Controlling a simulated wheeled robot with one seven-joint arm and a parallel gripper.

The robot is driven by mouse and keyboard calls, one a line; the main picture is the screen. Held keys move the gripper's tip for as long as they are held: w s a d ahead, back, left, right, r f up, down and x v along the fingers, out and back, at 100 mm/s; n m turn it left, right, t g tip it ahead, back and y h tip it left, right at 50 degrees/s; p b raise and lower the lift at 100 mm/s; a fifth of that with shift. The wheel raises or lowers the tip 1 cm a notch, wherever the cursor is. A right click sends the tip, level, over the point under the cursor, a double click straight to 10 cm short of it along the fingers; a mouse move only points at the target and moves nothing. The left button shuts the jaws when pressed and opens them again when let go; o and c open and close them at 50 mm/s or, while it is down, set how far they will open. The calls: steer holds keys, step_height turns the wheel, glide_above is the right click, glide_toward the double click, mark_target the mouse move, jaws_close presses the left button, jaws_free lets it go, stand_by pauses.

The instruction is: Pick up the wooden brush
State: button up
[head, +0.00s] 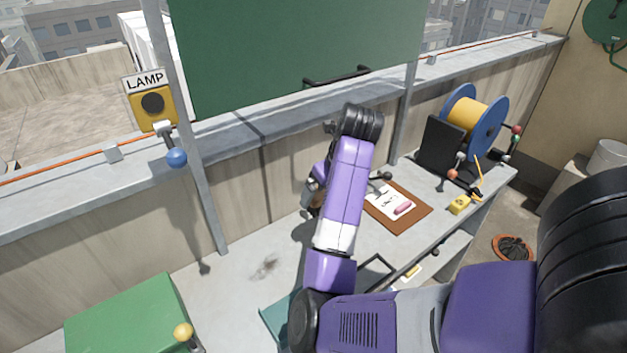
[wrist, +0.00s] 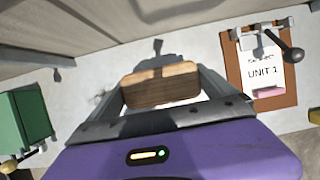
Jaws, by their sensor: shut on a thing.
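The wooden brush shows in the wrist view as a brown, grained wooden block (wrist: 160,88) lying across the space between my fingers. My gripper (wrist: 162,80) is shut on it, with one finger at each end. The brush appears to be above the grey bench top, but its height is hard to tell. In the head view my gripper (head: 314,192) is partly hidden behind my purple forearm, and the brush cannot be made out clearly there.
A clipboard (head: 409,220) with paper and a pink eraser lies right of my gripper. A green box (head: 130,315) stands at the left front. A blue cable spool (head: 487,135) stands at the back right. A wall with a yellow LAMP switch (head: 152,103) runs behind. Bench between is mostly clear.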

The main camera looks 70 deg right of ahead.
steer(key=s+a+p, duration=0.4)
steer(key=s+a, duration=0.2)
steer(key=s, duration=0.5)
steer(key=shift+a+p, duration=0.35)
steer(key=shift+a, duration=0.05)
steer(key=shift+s, duration=0.1)
steer(key=o, duration=0.7)
steer(key=c, duration=0.4)
steer(key=shift+c, duration=0.2)
